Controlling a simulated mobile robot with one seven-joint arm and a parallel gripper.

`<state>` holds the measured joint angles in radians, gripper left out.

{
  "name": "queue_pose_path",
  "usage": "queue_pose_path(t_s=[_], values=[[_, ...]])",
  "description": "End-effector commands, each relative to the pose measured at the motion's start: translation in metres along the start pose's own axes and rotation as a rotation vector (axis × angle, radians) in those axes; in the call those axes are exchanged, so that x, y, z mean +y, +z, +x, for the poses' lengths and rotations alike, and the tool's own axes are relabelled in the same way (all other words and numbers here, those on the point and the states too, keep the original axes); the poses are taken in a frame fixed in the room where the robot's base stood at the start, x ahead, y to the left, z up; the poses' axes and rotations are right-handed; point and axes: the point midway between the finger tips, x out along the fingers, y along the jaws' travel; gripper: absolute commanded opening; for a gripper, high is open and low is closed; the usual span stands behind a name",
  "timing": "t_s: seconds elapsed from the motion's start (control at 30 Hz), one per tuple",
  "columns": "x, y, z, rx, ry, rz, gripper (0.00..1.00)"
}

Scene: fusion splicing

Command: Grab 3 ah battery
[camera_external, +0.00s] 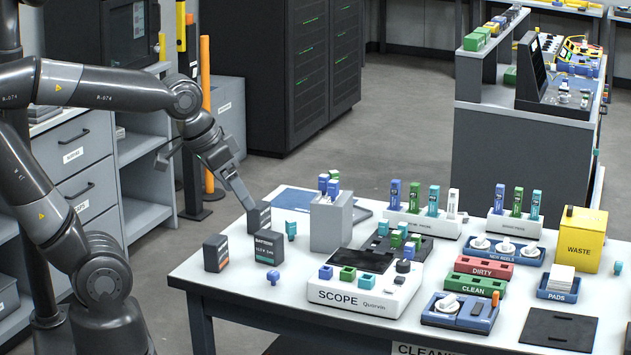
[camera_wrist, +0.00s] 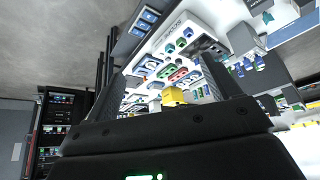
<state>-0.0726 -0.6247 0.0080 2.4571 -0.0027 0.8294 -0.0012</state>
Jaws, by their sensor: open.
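Three dark grey battery blocks stand upright at the left end of the white table. One with an orange stripe (camera_external: 216,253) is nearest the left edge, one with a teal stripe and lettering (camera_external: 268,248) is to its right, and one (camera_external: 259,217) is behind. The lettering is too small to tell which is 3 Ah. My gripper (camera_external: 207,182) is open and empty, tilted above and beyond the table's left edge, one finger reaching close to the rear battery. Contact is unclear. In the wrist view my gripper (camera_wrist: 165,85) frames the tabletop; I cannot make out a battery there.
A grey box (camera_external: 331,224) holding blue pieces stands right of the batteries. The white SCOPE unit (camera_external: 365,292) is in front. Small teal (camera_external: 291,230) and blue (camera_external: 273,278) pieces lie near the batteries. Racks, trays and a yellow WASTE bin (camera_external: 581,240) fill the right.

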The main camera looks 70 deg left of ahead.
Motion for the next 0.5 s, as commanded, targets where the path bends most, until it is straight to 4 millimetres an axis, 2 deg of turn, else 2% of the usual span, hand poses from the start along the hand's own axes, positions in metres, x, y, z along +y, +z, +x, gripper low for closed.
queue_pose_path(t_s=[0.2, 0.37, 0.5], values=[[-0.045, -0.043, 0.045, -0.027, -0.054, -0.127, 0.82], [-0.086, -0.065, 0.081, -0.039, -0.094, -0.216, 0.82], [-0.127, -0.077, 0.115, -0.05, -0.13, -0.293, 0.82]])
